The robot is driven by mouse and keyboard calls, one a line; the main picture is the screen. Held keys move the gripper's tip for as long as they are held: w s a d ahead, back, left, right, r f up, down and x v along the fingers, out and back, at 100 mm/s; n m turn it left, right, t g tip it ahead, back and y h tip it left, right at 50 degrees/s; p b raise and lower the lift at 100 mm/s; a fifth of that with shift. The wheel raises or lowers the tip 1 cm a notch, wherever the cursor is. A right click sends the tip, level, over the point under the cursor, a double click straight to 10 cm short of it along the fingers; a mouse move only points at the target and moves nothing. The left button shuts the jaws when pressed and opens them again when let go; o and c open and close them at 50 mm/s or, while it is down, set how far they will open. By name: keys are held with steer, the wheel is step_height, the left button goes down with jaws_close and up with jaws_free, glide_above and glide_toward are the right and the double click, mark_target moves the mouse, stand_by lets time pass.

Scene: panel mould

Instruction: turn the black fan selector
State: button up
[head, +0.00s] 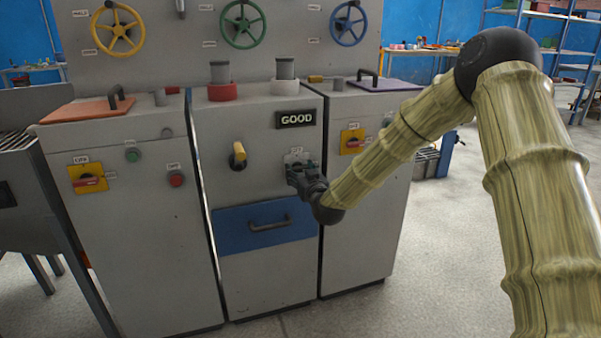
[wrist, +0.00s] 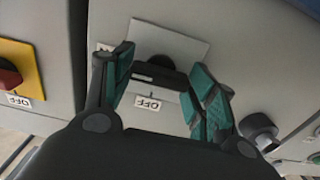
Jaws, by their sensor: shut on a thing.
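The black fan selector (wrist: 158,68) sits on a light square plate (wrist: 175,42) on the front of the middle grey cabinet. In the wrist view it lies between my gripper's green-padded fingers, with an OFF label (wrist: 148,103) beside it. My gripper (head: 293,172) is at the same plate (head: 297,157) in the head view, below the GOOD sign (head: 296,119), and hides the selector there. My gripper (wrist: 160,63) is shut on the selector. The selector's exact angle is hard to read.
A yellow-handled knob (head: 239,155) is left of my gripper. A blue drawer (head: 265,226) with a dark handle is below. Red switches on yellow plates are on the left cabinet (head: 88,180) and right cabinet (head: 353,141). Open floor (head: 440,260) lies right of the cabinets.

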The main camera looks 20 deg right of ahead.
steer(key=n+p, duration=0.2)
steer(key=n, duration=0.1)
steer(key=shift+r+n, duration=0.1)
steer(key=shift+n, duration=0.2)
steer(key=n+p, duration=0.2)
steer(key=n, duration=1.2)
steer(key=shift+f, duration=0.2)
stand_by(0.5)
steer(key=o, duration=1)
